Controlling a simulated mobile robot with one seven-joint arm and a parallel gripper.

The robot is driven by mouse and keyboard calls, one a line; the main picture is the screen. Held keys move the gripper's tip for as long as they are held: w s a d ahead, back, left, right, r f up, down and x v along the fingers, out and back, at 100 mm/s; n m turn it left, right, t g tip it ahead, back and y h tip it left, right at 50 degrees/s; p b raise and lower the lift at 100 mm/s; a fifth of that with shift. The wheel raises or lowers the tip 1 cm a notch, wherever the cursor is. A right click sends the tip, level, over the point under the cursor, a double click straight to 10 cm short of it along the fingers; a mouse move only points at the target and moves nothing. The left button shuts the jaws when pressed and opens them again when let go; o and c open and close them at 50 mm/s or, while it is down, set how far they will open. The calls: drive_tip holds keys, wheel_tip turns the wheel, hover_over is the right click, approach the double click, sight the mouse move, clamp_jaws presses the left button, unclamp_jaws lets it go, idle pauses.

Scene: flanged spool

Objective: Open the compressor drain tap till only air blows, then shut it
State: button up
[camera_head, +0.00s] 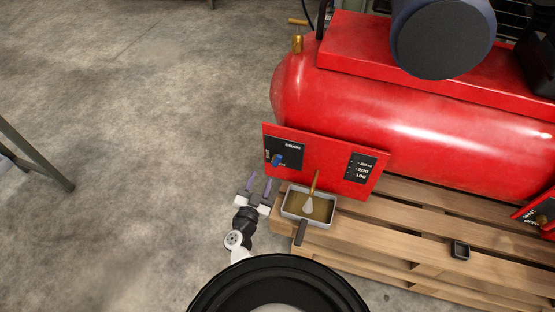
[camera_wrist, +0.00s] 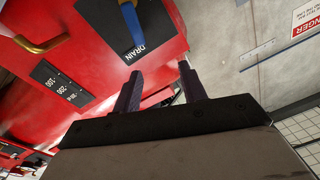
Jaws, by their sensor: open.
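The red compressor (camera_head: 420,105) carries a red panel (camera_head: 325,165) with a black DRAIN plate. The blue drain tap (camera_head: 277,160) is on that plate; its blue lever also shows in the wrist view (camera_wrist: 132,24). A brass drain pipe (camera_head: 315,186) points down, and a pale cone of spray (camera_head: 308,206) shows at its lower end. The grey tray (camera_head: 296,216) below holds brownish liquid. My gripper (camera_head: 259,186) is open and empty, just below and left of the tap, apart from it. In the wrist view its fingers (camera_wrist: 161,86) point toward the panel below the lever.
A black scale plate (camera_head: 361,168) is on the panel's right. A metal table leg (camera_head: 38,158) is at far left. The concrete floor (camera_head: 150,120) between is clear.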

sight(278, 160)
drive_tip(key=shift+g, duration=0.3)
drive_tip(key=w+d+f, duration=0.1)
drive_tip(key=w+d, duration=0.1)
drive_tip(key=w, duration=0.2)
drive_tip(key=w+d+b, duration=0.1)
drive_tip(key=w+d, duration=0.1)
drive_tip(key=w, duration=0.2)
drive_tip(key=w+d+f+b, duration=0.1)
drive_tip(key=w+d, duration=0.1)
drive_tip(key=w, duration=0.2)
drive_tip(key=shift+d+f, duration=0.1)
drive_tip(key=shift+f, duration=0.25)
clamp_jaws()
